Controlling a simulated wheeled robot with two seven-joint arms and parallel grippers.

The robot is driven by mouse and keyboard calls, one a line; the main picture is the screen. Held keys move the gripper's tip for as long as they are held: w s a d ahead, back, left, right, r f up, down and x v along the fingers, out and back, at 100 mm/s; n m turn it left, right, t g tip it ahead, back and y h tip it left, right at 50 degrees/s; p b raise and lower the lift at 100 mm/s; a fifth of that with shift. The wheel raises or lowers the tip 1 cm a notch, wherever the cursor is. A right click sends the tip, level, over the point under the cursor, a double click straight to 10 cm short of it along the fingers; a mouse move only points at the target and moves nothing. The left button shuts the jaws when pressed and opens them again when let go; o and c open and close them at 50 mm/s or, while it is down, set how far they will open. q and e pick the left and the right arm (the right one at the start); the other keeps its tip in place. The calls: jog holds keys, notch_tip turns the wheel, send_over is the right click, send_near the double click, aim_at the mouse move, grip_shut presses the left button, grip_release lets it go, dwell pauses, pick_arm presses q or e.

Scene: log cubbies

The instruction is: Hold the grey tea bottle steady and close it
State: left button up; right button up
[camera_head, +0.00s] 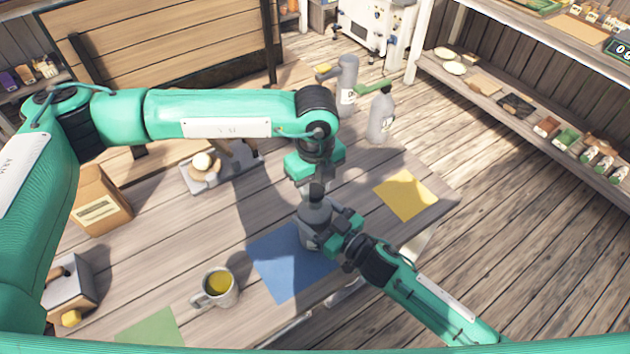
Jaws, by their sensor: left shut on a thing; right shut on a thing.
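The grey tea bottle (308,238) stands upright on the blue mat (275,275), near its upper right corner. My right gripper (328,236) comes in from the lower right and is shut on the bottle's body. My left gripper (316,188) points down from above and is shut at the top of the bottle. A cap between its fingers is too hidden to make out. The gripper fingers and their shadow cover part of the bottle's neck.
A mug (217,289) with yellow liquid stands left of the blue mat. A yellow mat (405,193) lies to the right, bare. Two other grey bottles, one (381,118) with a green top, stand at the back. A cardboard box (99,203) sits at the left.

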pick_arm(q)
jog(key=shift+f, duration=0.5)
dwell(0.4)
